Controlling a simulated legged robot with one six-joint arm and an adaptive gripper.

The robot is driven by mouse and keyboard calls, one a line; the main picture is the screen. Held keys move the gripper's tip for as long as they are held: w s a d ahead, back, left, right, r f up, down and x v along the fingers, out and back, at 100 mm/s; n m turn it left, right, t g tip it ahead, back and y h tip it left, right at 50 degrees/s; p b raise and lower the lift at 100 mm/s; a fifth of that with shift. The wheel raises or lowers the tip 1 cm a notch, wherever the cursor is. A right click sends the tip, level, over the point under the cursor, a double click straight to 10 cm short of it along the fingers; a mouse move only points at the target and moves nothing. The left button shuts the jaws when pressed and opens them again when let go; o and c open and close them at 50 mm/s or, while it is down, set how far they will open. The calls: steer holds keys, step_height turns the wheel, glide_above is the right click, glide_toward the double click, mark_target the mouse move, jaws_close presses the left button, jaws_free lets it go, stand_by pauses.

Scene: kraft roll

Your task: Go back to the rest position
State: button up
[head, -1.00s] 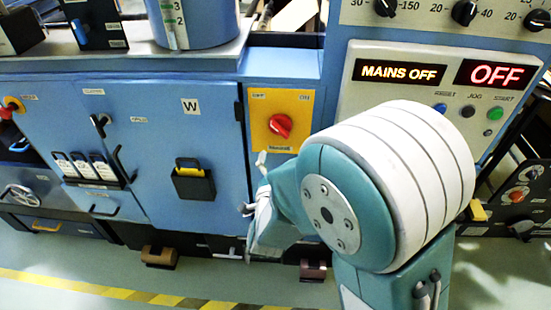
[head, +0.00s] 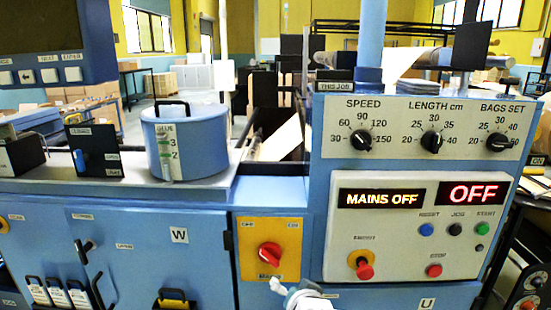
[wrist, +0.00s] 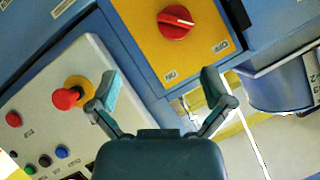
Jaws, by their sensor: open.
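My gripper (wrist: 160,92) is open and empty in the wrist view, its two fingers spread wide in front of the machine. The red rotary switch (wrist: 176,22) on its yellow plate is beyond the fingers, toward the top. The red emergency knob (wrist: 68,97) on a yellow ring shows near the left finger. In the head view only a small pale part of my arm (head: 303,294) shows at the bottom edge, below the yellow plate with the red switch (head: 270,255). The gripper's fingers cannot be made out there.
The panel displays read MAINS OFF (head: 381,198) and OFF (head: 473,194). A blue glue pot (head: 190,143) stands on the ledge left of the panel. A black bin (head: 172,301) hangs on the cabinet front. Behind the machine is a hall with tables and boxes.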

steer(key=s+d+r+n+g+h, duration=0.1)
steer(key=s+d+n+g, duration=0.1)
steer(key=s+d, duration=0.4)
steer(key=s+d+r+n+g+h, duration=0.1)
steer(key=s+d+g, duration=0.3)
steer(key=s, duration=0.8)
steer(key=shift+s+d+r+n+h, duration=0.3)
steer(key=shift+d+r+n+h, duration=0.15)
steer(key=shift+d, duration=0.55)
